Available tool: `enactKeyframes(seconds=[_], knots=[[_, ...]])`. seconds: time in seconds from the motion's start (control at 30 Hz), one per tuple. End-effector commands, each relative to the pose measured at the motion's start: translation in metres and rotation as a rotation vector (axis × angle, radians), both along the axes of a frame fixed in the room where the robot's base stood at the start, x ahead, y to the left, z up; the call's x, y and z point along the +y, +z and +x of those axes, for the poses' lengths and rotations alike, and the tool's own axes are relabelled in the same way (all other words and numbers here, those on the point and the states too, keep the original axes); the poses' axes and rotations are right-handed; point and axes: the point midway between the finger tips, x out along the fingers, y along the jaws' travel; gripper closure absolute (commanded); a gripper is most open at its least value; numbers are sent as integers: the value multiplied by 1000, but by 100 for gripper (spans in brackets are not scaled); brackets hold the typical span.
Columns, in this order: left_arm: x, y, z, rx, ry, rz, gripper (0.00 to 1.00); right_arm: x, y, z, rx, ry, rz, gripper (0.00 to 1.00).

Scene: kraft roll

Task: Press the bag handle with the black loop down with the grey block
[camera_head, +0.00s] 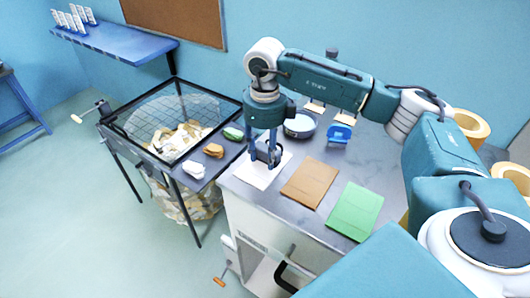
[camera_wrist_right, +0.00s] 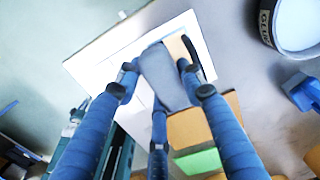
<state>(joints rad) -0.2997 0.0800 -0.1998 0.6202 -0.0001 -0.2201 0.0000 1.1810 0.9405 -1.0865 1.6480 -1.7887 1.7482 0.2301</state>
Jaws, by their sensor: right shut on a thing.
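My right gripper (camera_head: 266,160) is above the white bag (camera_head: 252,176) at the left end of the counter. In the right wrist view its blue fingers (camera_wrist_right: 158,80) are shut on the grey block (camera_wrist_right: 166,82), which is over the white bag (camera_wrist_right: 95,62). A tan patch (camera_wrist_right: 177,48) and a black part (camera_wrist_right: 190,52), which looks like the loop, show beside the block's far right end. The block hides part of them. I cannot tell whether the block touches the handle. My left gripper is not in view.
A brown sheet (camera_head: 310,183) and a green sheet (camera_head: 355,211) lie to the right of the white one. A round tin (camera_head: 299,126) and a blue holder (camera_head: 339,136) stand behind.

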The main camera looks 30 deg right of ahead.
Motion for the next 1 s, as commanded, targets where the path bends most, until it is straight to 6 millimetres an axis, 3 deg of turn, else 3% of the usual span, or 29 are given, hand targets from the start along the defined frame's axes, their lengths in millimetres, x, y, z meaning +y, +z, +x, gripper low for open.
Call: enactKeyframes(seconds=[0.8, 1.0], knots=[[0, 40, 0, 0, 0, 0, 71, 0, 64, 0, 0, 0, 0, 92], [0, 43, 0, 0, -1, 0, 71, 0, 71, 0, -1, 0, 0, 92]])
